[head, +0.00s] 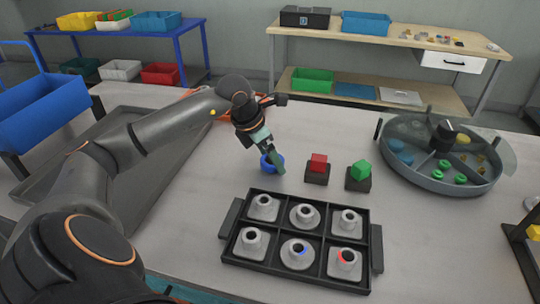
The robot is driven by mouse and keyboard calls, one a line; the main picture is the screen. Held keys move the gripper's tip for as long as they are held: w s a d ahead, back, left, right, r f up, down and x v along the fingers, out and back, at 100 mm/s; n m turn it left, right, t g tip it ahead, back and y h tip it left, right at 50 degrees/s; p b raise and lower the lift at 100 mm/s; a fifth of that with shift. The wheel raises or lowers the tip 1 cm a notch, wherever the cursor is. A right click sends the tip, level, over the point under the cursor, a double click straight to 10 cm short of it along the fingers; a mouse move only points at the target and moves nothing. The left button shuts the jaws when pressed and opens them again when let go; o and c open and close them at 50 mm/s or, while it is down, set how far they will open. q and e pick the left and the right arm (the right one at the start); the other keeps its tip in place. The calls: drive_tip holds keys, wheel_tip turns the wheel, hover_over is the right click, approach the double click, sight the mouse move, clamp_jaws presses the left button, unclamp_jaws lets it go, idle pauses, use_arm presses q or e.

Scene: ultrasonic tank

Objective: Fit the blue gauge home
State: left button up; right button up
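A small round blue piece (265,164), which looks like the blue gauge, is on the table behind the black tray. My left gripper (276,165) points down at it, with its greenish fingers overlapping the piece. The fingers hide part of it, and I cannot tell whether they grip it. The black tray (230,217) holds several grey fixtures with round openings. The front middle fixture (290,254) carries a blue mark, and the front right fixture (343,268) carries a red mark. My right gripper is not in view.
A round divided tank (440,184) with coloured parts stands at the right. A grey tray (155,205) lies under my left arm. Table between gripper and black tray is clear.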

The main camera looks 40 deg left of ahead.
use_arm(q)
drive_tip(key=shift+o, duration=0.3)
drive_tip(key=v, duration=1.2)
drive_tip(key=shift+s+r, duration=0.15)
drive_tip(key=shift+r, duration=0.1)
drive_tip(key=shift+s+f, duration=0.1)
